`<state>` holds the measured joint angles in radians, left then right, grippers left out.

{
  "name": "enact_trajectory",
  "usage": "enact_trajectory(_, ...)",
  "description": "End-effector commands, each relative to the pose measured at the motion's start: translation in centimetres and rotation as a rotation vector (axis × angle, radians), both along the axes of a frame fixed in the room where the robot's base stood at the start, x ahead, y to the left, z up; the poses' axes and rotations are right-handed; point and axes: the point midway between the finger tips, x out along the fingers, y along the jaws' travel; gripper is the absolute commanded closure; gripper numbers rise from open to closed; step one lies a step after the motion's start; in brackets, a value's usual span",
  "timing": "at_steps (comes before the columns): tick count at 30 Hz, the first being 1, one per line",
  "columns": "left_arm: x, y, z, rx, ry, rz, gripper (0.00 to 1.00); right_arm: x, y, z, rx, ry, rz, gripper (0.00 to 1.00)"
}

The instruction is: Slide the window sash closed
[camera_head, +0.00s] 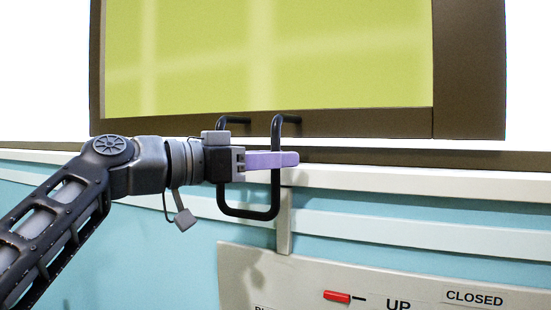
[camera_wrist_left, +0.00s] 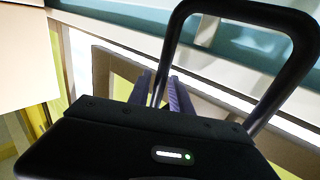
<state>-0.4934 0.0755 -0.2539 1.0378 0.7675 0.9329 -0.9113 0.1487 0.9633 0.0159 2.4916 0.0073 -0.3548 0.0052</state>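The window sash (camera_head: 270,123) has a brown frame around a yellow-green pane in the head view. A black U-shaped handle (camera_head: 248,213) hangs from its lower rail, and it also shows large in the left wrist view (camera_wrist_left: 245,10). My left gripper (camera_head: 290,160) is at the handle, its lavender fingers pointing right across the handle's right leg. In the left wrist view, the two fingers (camera_wrist_left: 162,90) stand apart with one handle leg between them; I cannot tell whether they touch it. My right gripper is not in view.
A white sill (camera_head: 400,180) runs below the window, above a blue wall (camera_head: 120,200). A pale panel (camera_head: 300,275) at the lower right carries a red lever (camera_head: 337,296) and the labels "UP" and "CLOSED". A brown upright (camera_head: 470,70) stands right of the pane.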

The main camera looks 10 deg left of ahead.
Motion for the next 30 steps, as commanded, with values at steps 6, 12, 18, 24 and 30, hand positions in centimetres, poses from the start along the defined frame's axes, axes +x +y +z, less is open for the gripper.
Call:
enact_trajectory(6, -0.01, 0.02, 0.02, 0.0, 0.0, 0.0, 0.93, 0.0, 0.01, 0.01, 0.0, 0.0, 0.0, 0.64)
enact_trajectory(12, 0.0, 0.04, 0.02, 0.0, 0.0, 0.001, 1.0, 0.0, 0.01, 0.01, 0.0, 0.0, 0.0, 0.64)
enact_trajectory(18, -0.01, 0.04, 0.03, 0.0, 0.0, 0.001, 1.0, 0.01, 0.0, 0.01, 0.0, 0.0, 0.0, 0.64)
enact_trajectory(24, 0.0, 0.05, 0.03, -0.001, -0.001, 0.001, 1.0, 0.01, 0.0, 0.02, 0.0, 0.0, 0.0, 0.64)
enact_trajectory(30, -0.01, 0.06, 0.04, -0.001, -0.001, 0.001, 1.0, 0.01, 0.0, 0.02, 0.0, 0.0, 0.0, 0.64)
